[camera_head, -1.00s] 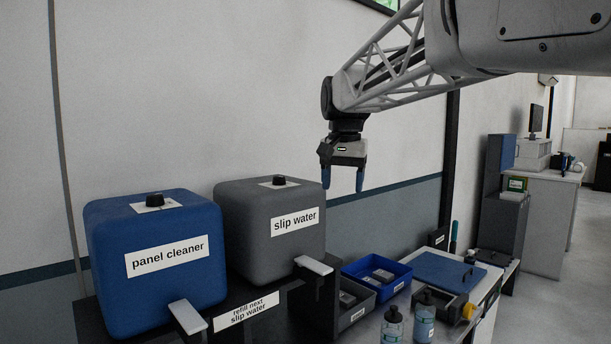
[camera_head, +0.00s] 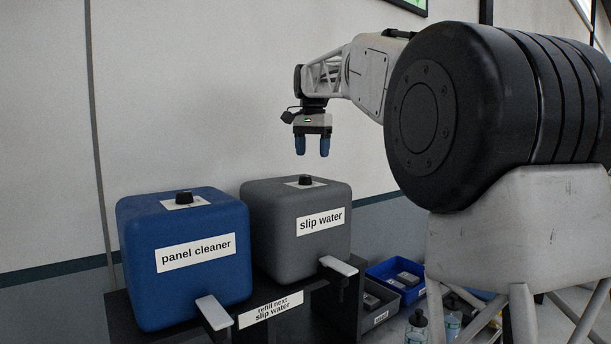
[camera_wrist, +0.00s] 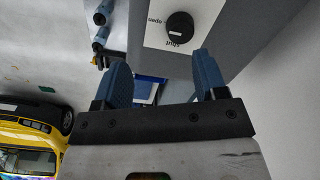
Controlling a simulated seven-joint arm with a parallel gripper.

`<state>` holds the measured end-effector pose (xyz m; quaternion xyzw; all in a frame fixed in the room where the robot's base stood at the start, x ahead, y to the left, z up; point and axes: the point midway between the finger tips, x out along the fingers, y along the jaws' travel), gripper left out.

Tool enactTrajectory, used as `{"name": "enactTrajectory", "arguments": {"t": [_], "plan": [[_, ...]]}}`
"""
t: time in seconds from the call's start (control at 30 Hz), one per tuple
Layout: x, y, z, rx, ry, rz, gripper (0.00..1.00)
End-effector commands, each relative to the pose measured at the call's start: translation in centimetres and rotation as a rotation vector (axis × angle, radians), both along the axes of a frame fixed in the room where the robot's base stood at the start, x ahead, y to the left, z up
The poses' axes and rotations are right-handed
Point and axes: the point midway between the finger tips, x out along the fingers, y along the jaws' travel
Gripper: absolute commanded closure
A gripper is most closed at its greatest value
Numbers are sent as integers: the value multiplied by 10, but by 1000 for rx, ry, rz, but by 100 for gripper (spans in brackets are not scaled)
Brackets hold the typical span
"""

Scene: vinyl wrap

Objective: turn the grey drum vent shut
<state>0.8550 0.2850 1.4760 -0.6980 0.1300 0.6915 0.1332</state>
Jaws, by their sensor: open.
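The grey drum (camera_head: 296,232), labelled "slip water", stands on a dark stand. Its black vent knob (camera_head: 305,180) sits on a white plate on the drum's top. My gripper (camera_head: 312,154) is above the drum, pointing down, with its two blue fingers apart and nothing between them. In the wrist view the vent knob (camera_wrist: 180,26) lies beyond the fingertips, apart from them, with "open" and "shut" printed on the plate (camera_wrist: 157,33). My gripper (camera_wrist: 160,62) is open and empty there too.
A blue drum (camera_head: 185,262) labelled "panel cleaner", with its own black knob (camera_head: 184,197), stands to the left. Grey taps (camera_head: 339,266) stick out in front. Blue and grey bins (camera_head: 396,285) and bottles are at lower right. A wall is behind the drums.

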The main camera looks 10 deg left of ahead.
Motion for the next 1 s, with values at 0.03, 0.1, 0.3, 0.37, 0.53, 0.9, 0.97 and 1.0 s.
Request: {"name": "enactTrajectory", "arguments": {"t": [0.03,0.1,0.3,0.37,0.53,0.9,0.97,1.0], "plan": [[6,7,0,0,2,-3,34],[11,13,2,-1,4,-9,34],[18,22,3,-2,10,-17,34],[18,23,3,-2,10,-18,34],[18,23,3,-2,10,-18,34],[18,23,-6,-3,11,-18,34],[18,23,-11,-3,11,-18,34],[18,23,-15,-3,11,-18,34]]}}
